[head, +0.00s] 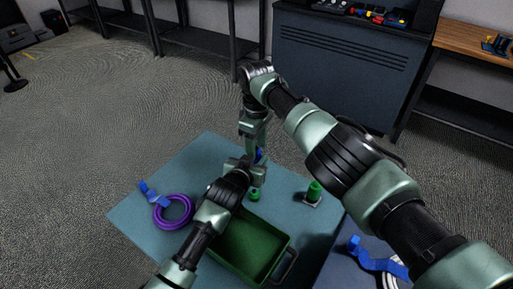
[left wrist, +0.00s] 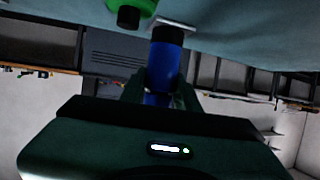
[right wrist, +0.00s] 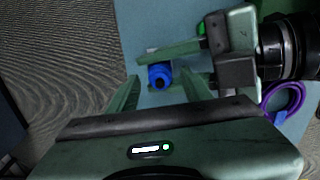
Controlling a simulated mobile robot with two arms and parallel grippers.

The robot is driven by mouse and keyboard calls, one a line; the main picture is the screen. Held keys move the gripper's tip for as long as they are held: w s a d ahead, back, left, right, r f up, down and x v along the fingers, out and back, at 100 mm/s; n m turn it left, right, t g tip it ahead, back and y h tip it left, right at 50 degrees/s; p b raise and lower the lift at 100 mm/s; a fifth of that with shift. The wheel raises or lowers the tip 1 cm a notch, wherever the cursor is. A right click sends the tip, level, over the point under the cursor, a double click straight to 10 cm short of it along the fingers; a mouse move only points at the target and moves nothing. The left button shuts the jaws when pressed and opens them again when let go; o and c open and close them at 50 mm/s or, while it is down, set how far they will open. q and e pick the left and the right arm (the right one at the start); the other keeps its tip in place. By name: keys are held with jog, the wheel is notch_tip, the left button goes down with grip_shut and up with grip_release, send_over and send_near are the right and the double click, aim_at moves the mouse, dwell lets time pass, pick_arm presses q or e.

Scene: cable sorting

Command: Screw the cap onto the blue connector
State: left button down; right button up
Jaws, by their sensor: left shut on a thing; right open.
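A blue connector (head: 259,154) stands upright above the teal table, held by my left gripper (head: 257,163). In the left wrist view, the fingers close on the blue connector's body (left wrist: 163,62), and its dark end points towards the table. My right gripper (right wrist: 160,82) is open directly above it, pointing down. In the right wrist view, the round blue top (right wrist: 159,76) shows between the open fingers, apart from both. I cannot tell whether this blue top is the cap or part of the connector.
A green tray (head: 283,243) sits at the table's front. A small green piece (head: 254,196) and a green connector on a pale base (head: 314,189) stand behind it. A purple cable coil (head: 160,217) with a blue end lies left. A blue piece with white cable (head: 368,254) lies right.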

jog(key=shift+r, duration=1.9)
jog(key=o, duration=0.5)
jog(key=shift+o, duration=0.2)
notch_tip(320, 180, up, 12)
pick_arm(q)
jog(key=c, duration=0.9)
grip_release()
jog(key=shift+c, duration=0.2)
jog(key=shift+p+v, duration=0.35)
jog(key=shift+v, duration=3.55)
pick_arm(e)
jog(key=shift+r, duration=0.3)
